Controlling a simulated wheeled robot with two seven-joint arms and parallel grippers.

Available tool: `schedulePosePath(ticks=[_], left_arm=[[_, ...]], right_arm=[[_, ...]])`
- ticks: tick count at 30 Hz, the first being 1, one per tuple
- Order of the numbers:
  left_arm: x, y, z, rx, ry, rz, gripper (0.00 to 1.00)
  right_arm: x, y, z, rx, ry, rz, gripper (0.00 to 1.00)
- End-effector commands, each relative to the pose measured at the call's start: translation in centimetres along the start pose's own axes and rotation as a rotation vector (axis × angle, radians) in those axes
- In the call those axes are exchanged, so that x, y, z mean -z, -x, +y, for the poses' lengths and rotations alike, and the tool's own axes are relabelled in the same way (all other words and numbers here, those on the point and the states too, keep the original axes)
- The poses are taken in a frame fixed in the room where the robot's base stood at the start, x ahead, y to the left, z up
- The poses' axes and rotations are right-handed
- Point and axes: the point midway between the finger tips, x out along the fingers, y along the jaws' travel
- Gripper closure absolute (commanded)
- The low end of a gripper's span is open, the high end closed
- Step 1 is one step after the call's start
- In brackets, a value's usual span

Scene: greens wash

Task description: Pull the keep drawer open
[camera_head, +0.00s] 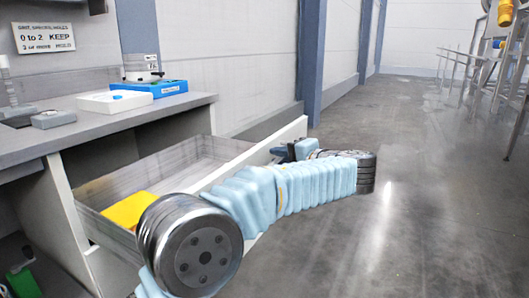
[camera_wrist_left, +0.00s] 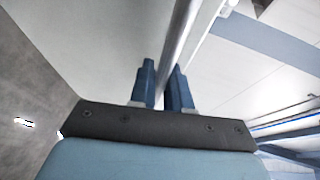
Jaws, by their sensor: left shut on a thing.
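The keep drawer (camera_head: 232,170) stands pulled out from under the grey counter, its inside visible from above. A yellow item (camera_head: 127,209) lies in its near end. My left gripper (camera_head: 287,151) is at the drawer's front, near its far end, partly hidden by my own wrist. In the left wrist view, the blue fingers of my left gripper (camera_wrist_left: 163,82) are shut on a long pale bar-like part of the drawer (camera_wrist_left: 183,35). My right gripper is out of view.
On the counter (camera_head: 105,121) are a white box (camera_head: 115,101), a blue tray (camera_head: 168,88) and a grey block (camera_head: 54,119). Blue pillars (camera_head: 311,60) line the wall.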

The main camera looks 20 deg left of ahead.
Motion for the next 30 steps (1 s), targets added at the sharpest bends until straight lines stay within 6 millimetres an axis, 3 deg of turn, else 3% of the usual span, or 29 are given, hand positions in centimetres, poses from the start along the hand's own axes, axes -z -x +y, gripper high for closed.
schedulePosePath(ticks=[6,18,19,22,30], left_arm=[[0.52,1.2,0.34,0.0,-0.002,0.0,1.0],[0.58,1.36,0.39,-0.001,-0.001,0.0,1.0],[0.58,1.35,0.39,-0.001,-0.001,0.0,0.78],[0.58,1.34,0.37,0.0,-0.001,0.0,0.63],[0.58,1.38,0.33,0.0,0.0,0.0,0.62]], right_arm=[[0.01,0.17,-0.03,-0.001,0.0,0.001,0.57],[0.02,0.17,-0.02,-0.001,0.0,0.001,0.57],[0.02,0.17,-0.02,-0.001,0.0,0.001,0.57],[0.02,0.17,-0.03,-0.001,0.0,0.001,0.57],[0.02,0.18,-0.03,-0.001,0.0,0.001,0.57]])
